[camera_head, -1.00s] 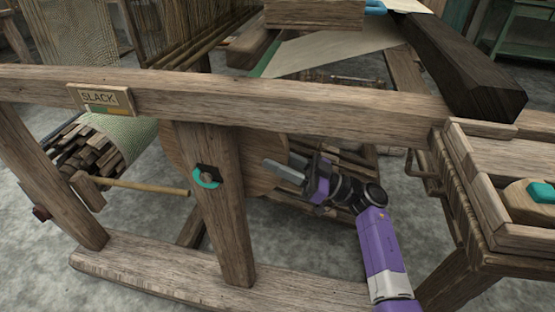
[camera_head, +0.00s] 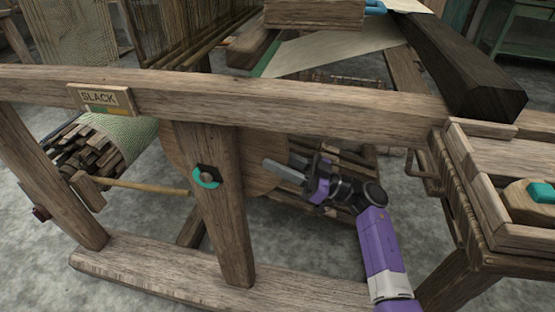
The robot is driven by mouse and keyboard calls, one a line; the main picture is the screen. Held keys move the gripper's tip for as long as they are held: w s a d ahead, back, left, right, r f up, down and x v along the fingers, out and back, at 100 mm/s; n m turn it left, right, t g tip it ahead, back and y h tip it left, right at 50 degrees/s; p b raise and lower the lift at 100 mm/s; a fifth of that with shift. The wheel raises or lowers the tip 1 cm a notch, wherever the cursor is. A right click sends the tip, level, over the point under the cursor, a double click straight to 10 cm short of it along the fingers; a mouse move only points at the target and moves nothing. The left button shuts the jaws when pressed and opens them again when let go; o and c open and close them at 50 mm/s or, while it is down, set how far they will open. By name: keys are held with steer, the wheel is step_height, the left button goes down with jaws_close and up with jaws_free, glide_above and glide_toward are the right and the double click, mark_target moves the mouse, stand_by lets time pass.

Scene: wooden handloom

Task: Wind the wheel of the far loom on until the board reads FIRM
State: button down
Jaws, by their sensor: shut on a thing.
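The board (camera_head: 100,98) on the loom's long front beam reads SLACK, with a coloured strip under the word. The wheel (camera_head: 262,160) is a round wooden disc under the beam, partly hidden behind the upright post. My gripper (camera_head: 284,170) is at the right side of the wheel, reaching in from the right. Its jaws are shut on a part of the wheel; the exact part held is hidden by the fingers.
The post (camera_head: 222,215) with a black and teal fitting (camera_head: 207,177) stands just left of my gripper. The beam (camera_head: 300,103) runs above. A wooden rod (camera_head: 140,186) and a cloth roll (camera_head: 120,135) are at left. A wooden tray (camera_head: 485,205) is at right.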

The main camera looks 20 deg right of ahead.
steer(key=r+p, duration=0.1)
steer(key=p, duration=0.2)
steer(key=shift+r+h+p, duration=0.2)
steer(key=shift+h+p, duration=0.1)
steer(key=r+g+p, duration=0.1)
steer(key=p, duration=0.3)
steer(key=shift+r+h+p, duration=0.1)
steer(key=shift+h+p, duration=0.2)
steer(key=shift+h, duration=0.1)
steer(key=shift+r+p, duration=0.15)
steer(key=shift+p, duration=0.7)
steer(key=shift+p, duration=0.4)
steer(key=shift+h, duration=0.3)
steer(key=c, duration=1)
jaws_free()
steer(key=shift+f, duration=0.2)
